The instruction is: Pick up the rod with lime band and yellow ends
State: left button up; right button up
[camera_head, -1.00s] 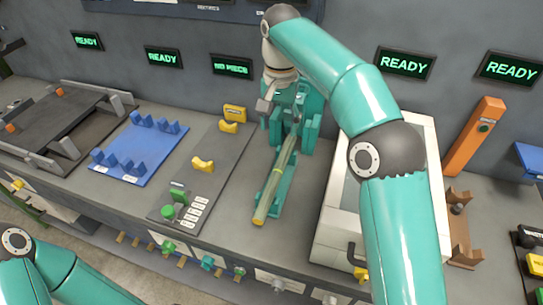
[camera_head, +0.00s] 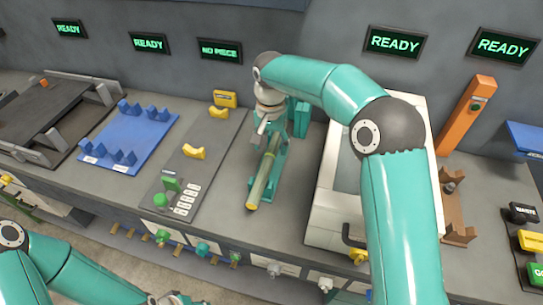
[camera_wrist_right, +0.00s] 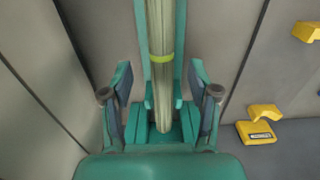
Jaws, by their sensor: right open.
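The rod (camera_head: 261,182) is pale greenish wood with a lime band and a yellow near end. It lies lengthwise in a teal holder (camera_head: 279,177) on the bench. Its lime band (camera_wrist_right: 162,57) is clear in the right wrist view, where the rod runs up between my fingers. My right gripper (camera_wrist_right: 160,80) is open, with one finger on each side of the rod and visible gaps to both. In the head view my right gripper (camera_head: 264,128) is over the far part of the rod, hiding some of it.
A grey panel (camera_head: 215,150) with yellow cradles (camera_head: 194,152) and a green button is left of the rod. A blue rack (camera_head: 130,135) stands farther left. A white box (camera_head: 325,205) stands close on the right, with a brown stand (camera_head: 455,205) beyond.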

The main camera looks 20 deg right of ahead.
aim_at(270, 154)
jog(key=shift+s+a+f+p, duration=0.15)
jog(key=shift+f+p, duration=0.25)
jog(key=shift+f, duration=1.55)
grip_shut()
